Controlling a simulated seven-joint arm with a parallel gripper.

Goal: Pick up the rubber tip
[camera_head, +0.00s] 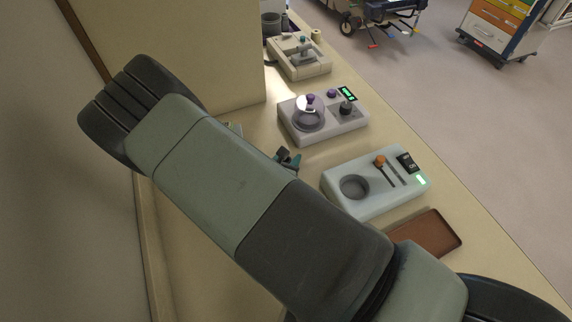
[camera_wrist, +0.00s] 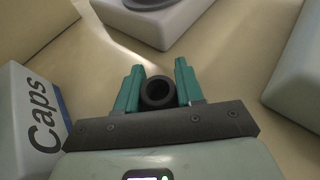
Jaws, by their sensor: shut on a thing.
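The rubber tip (camera_wrist: 158,79) is a short black ring with an open, dark bore, seen end-on in the wrist view. It sits between the teal fingers of my gripper (camera_wrist: 159,70), and the gripper is shut on it. In the head view my gripper (camera_head: 288,158) shows only in small part past my arm, over the bench top. The rubber tip cannot be told apart clearly there. Whether it touches the bench is not clear.
A white box marked "Caps" (camera_wrist: 30,125) stands close left of my gripper. A device with a round well (camera_head: 375,190), a domed device (camera_head: 335,125) and a beige device (camera_head: 300,65) line the bench (camera_head: 240,125). A brown tray (camera_head: 430,233) lies nearer. A tan panel (camera_head: 210,55) rises behind.

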